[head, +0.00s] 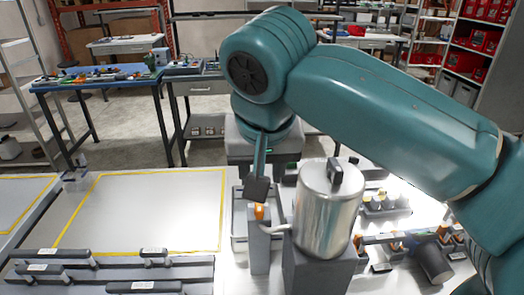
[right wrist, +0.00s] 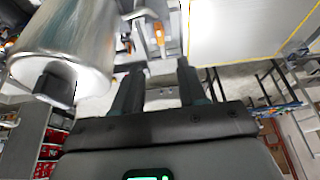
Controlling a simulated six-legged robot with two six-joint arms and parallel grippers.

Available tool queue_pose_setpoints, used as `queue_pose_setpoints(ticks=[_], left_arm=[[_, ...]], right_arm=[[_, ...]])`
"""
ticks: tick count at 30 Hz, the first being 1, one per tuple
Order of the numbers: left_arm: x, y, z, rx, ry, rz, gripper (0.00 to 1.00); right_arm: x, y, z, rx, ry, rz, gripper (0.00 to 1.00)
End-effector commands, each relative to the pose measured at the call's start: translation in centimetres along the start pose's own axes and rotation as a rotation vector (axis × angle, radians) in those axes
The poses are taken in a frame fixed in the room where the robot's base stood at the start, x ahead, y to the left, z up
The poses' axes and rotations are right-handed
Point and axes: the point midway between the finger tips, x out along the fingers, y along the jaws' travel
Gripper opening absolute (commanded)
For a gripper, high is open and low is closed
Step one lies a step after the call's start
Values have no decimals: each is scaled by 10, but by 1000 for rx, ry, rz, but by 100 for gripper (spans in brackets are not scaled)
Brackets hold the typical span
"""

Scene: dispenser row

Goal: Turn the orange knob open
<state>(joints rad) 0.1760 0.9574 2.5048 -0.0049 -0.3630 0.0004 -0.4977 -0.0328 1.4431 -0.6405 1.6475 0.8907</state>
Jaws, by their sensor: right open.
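An orange knob (head: 260,211) sits at the top of a narrow grey post (head: 259,246), left of a shiny metal tank (head: 326,214). In the right wrist view the orange knob (right wrist: 159,35) lies ahead of the fingertips, roughly between their lines. My right gripper (head: 257,188) points down just above the knob and partly overlaps it in the head view. Its two fingers (right wrist: 158,68) are spread apart with nothing between them. Whether a finger touches the knob is not clear. My left gripper is not in view.
The metal tank (right wrist: 62,42) is close beside my right gripper. A thin pale spout (head: 277,228) reaches from the tank toward the post. More orange-knobbed fittings (head: 443,232) stand at the right. A yellow-outlined board (head: 145,212) at the left is clear; dark labelled bars (head: 60,270) lie in front.

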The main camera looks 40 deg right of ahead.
Motion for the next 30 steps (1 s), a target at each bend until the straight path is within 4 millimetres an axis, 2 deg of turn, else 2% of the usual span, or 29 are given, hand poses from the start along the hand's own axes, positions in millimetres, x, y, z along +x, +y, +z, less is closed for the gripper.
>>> queue_pose_setpoints(ticks=[1,3,8,30], left_arm=[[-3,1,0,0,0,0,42],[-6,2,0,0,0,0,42],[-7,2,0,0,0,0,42],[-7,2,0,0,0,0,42]], right_arm=[[-12,-1,-1,-1,2,-3,42],[-22,-1,-1,-1,1,-2,42],[-34,0,0,0,1,0,42],[-35,0,0,0,0,1,42]])
